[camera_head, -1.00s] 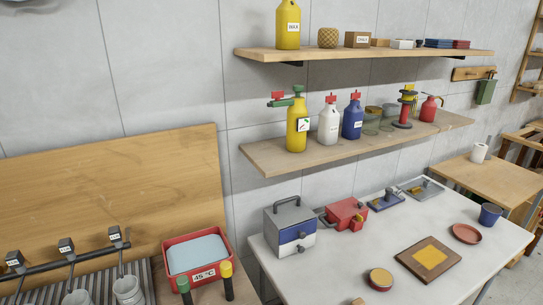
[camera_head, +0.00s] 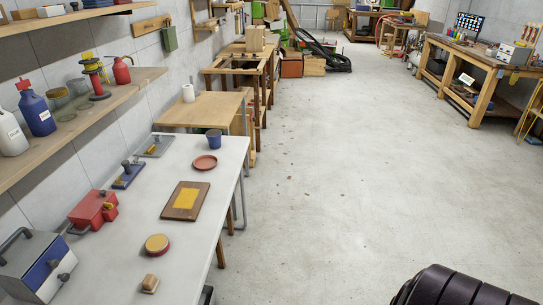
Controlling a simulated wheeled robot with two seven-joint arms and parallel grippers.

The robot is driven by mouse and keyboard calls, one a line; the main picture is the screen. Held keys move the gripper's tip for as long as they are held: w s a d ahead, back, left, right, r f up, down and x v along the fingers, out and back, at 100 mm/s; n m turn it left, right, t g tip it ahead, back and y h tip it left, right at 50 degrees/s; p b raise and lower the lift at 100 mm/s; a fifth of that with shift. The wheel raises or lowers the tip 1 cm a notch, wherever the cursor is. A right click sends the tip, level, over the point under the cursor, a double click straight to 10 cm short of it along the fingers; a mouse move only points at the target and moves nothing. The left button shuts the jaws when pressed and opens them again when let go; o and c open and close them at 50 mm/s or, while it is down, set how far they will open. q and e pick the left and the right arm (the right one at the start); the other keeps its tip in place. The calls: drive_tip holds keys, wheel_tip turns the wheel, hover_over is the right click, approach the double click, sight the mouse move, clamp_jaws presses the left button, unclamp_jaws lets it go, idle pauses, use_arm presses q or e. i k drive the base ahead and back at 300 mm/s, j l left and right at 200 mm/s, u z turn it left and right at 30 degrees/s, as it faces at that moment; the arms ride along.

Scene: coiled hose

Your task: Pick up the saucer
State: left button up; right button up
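The saucer (camera_head: 205,162) is a small, round, reddish-brown dish. It lies flat and looks empty on the white table (camera_head: 205,226), near its far right end. A dark blue cup (camera_head: 214,139) stands just behind it, apart from it. Neither of my grippers shows in the head view. A dark, ribbed, rounded shape at the bottom right edge is cut off by the frame, and I cannot tell what it is.
A wooden board with a yellow square (camera_head: 185,200), a round yellow-topped tin (camera_head: 157,244) and a small brush-like block (camera_head: 149,284) lie on the table. A red box (camera_head: 93,208) stands near the wall. Open concrete floor (camera_head: 350,190) fills the right side.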

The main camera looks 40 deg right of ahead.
sight(205, 163)
drive_tip(key=z, duration=0.85)
drive_tip(key=u, duration=0.45)
drive_tip(key=i+l+u, duration=0.15)
drive_tip(key=u, duration=0.25)
drive_tip(key=i+l+u, duration=0.1)
drive_tip(key=l+u, duration=0.65)
drive_tip(key=i+j, duration=0.05)
